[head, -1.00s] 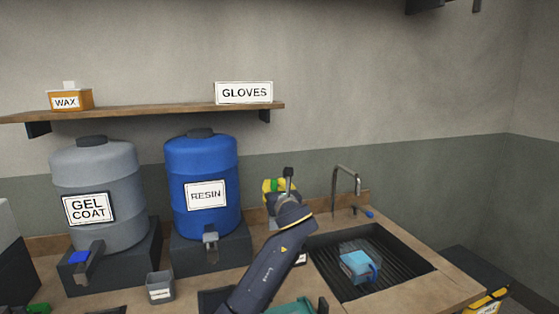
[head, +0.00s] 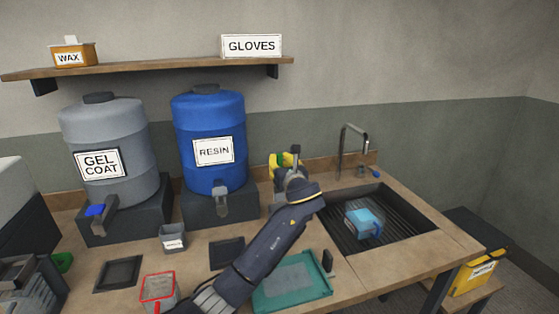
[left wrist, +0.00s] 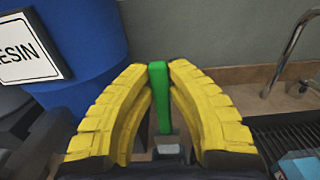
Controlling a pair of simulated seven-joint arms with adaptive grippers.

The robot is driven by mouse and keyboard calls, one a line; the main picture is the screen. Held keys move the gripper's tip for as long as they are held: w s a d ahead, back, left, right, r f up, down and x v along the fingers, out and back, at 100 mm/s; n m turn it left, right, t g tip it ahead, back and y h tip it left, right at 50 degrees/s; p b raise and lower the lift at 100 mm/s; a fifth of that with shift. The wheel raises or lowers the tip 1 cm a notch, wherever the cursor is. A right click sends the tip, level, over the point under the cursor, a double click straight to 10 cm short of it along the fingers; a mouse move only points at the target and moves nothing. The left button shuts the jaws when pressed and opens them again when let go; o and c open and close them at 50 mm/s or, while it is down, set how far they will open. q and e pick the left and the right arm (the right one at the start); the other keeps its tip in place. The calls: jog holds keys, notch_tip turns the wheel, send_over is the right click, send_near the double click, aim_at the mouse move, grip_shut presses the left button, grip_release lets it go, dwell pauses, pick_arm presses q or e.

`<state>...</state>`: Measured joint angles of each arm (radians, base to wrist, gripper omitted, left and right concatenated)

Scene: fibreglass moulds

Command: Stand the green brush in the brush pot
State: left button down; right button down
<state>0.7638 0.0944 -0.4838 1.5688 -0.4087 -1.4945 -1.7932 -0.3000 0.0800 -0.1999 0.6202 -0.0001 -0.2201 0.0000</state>
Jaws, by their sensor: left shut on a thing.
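My left gripper (head: 285,160) has yellow fingers and is over the back of the bench, between the blue resin drum and the sink. It is shut on the green brush, whose green handle (left wrist: 158,95) stands upright between the fingers in the left wrist view. The brush's lower end is hidden or hard to make out; a small grey piece shows below the green. A small grey labelled pot (head: 172,240) stands on the bench in front of the drums; its label is too small to read. I cannot tell whether it is the brush pot. My right gripper is not in view.
The blue resin drum (head: 208,120) and grey gel coat drum (head: 105,135) stand on dark blocks at the back. A sink (head: 385,235) with a blue jug (head: 362,222) is at right. A red-rimmed container (head: 158,287) and a teal tray (head: 300,282) are in front.

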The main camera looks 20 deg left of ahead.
pick_arm(q)
jog(key=shift+f, duration=4.5)
jog(key=c, duration=1.3)
grip_release()
jog(key=v, duration=1.2)
